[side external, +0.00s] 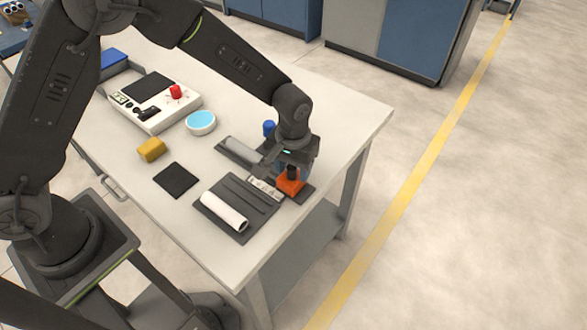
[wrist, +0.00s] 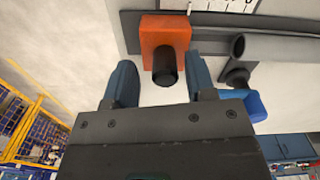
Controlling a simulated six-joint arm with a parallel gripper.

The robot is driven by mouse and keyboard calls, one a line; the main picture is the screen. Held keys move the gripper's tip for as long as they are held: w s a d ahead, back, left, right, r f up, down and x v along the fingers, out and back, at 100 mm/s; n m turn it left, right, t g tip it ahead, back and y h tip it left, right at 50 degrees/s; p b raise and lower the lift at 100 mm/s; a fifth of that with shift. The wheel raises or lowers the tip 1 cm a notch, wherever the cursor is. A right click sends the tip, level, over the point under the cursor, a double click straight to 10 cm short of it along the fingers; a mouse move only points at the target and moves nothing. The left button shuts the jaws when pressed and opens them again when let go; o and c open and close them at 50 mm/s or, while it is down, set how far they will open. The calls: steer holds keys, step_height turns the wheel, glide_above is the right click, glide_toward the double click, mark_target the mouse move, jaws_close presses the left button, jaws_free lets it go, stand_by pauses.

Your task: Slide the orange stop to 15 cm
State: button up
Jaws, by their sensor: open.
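The orange stop (side external: 289,186) sits at the right end of a dark rail beside a white marked scale (side external: 265,187). In the wrist view the orange stop (wrist: 160,32) has a black knob (wrist: 165,69) pointing toward me. The marked scale (wrist: 222,5) starts just right of the stop, at the top edge; its numbers are not readable. My gripper (wrist: 161,80) is open, with one blue finger on each side of the knob and a visible gap on both sides. In the side view my gripper (side external: 287,166) is just over the stop and partly hides it.
A white pipe (side external: 224,211) lies on a dark grooved tray (side external: 250,205) in front of the rail. A grey pipe (side external: 245,150) and blue cylinder (side external: 269,127) are behind it. A dark pad (side external: 176,180), yellow block (side external: 152,149), round blue-topped dish (side external: 201,122) and control box (side external: 150,105) stand left.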

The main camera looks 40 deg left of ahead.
mark_target(291, 167)
step_height(291, 167, up, 13)
stand_by(0.3)
steer(key=shift+f, duration=0.1)
steer(key=s+a+r+t, duration=0.3)
steer(key=s+a+r, duration=0.5)
steer(key=r, duration=0.2)
steer(key=s+a+r+m+t, duration=0.1)
steer(key=s+a, duration=0.2)
steer(key=s, duration=0.3)
steer(key=s+a+m+t, duration=0.1)
steer(key=s+a, duration=0.2)
steer(key=s, duration=0.4)
steer(key=shift+r+t, duration=0.3)
steer(key=shift+r, duration=0.05)
